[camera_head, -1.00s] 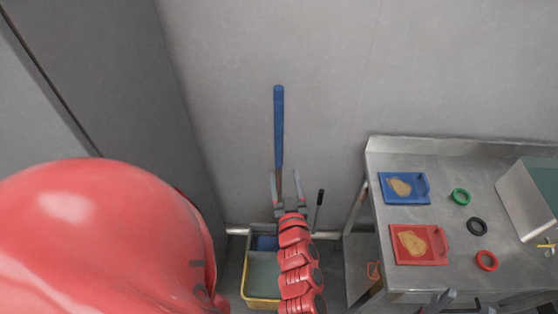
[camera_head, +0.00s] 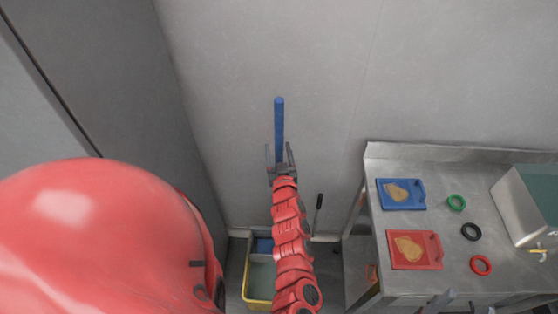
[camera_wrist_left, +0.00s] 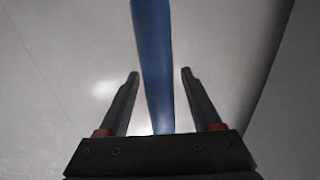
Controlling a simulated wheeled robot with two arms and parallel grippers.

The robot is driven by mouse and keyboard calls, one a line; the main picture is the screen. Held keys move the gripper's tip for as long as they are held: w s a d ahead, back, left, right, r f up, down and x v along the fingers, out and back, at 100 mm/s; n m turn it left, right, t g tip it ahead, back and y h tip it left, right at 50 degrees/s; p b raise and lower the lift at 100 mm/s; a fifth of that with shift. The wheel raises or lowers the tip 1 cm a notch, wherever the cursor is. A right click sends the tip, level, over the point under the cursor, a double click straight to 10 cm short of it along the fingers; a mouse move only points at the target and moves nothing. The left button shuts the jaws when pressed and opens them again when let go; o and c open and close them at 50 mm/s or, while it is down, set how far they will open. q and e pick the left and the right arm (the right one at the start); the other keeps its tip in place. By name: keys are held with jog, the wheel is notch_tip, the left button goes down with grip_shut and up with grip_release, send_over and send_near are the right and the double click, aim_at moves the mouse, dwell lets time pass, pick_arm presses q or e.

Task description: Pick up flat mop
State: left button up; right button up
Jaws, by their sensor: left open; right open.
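The flat mop's blue handle (camera_head: 280,125) stands almost upright against the grey wall. Its lower shaft is hidden behind my arm, and a blue patch, perhaps its head, shows in the bucket (camera_head: 258,302). My left gripper (camera_head: 280,152) is open at the lower part of the blue handle. In the left wrist view the handle (camera_wrist_left: 153,60) runs between the two spread fingers of this gripper (camera_wrist_left: 158,85), with a gap on each side. My right gripper (camera_head: 437,302) shows only as dark finger parts at the bottom edge, by the table's front.
A steel table (camera_head: 400,275) at right holds a blue board (camera_head: 418,198), a red board (camera_head: 432,256), several coloured rings and a steel box (camera_head: 512,205). A thin dark handle (camera_head: 318,212) stands right of my forearm. A dark panel (camera_head: 120,110) borders the left.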

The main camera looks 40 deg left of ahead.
pick_arm(q)
jog(key=shift+w+a, duration=0.25)
jog(key=shift+c, duration=0.2)
grip_shut()
jog(key=shift+r, duration=0.1)
